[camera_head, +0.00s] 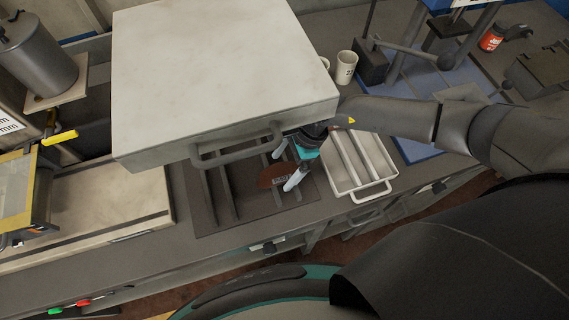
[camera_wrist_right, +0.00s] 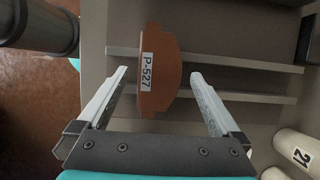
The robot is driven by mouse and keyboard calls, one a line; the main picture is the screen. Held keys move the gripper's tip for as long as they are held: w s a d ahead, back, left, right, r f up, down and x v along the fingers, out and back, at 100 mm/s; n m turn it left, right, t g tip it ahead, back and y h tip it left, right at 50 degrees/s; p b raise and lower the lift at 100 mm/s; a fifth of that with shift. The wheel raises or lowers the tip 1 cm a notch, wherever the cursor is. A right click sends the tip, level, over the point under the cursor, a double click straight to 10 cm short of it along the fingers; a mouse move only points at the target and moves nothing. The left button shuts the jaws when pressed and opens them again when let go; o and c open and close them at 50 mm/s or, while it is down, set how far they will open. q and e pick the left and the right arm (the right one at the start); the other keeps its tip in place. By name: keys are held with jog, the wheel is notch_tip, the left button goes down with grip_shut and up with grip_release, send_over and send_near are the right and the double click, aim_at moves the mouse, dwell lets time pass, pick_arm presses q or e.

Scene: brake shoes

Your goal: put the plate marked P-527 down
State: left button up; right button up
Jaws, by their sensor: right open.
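The reddish-brown plate (camera_head: 272,177) lies at a dark tray with raised dividers (camera_head: 213,190). Its white label reads P-527 in the right wrist view (camera_wrist_right: 160,85), where it crosses the pale divider strips. My right gripper (camera_head: 283,171) is open, its two pale fingers on either side of the plate's near part with a gap on each side. The plate's far end reaches beyond the fingertips. I cannot tell whether the plate rests fully on the tray floor or on the dividers. My left gripper is not in view.
A large pale box (camera_head: 225,65) with a grey front handle (camera_head: 235,152) overhangs the dark tray close beside my right gripper. A white divided tray (camera_head: 357,160) stands to the right. A white mug (camera_head: 346,68) stands behind it. The counter's front strip is clear.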

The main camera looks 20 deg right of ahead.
jog(key=shift+r, duration=0.1)
jog(key=shift+d+r, duration=0.1)
jog(key=shift+r, duration=0.15)
jog(key=v, duration=0.7)
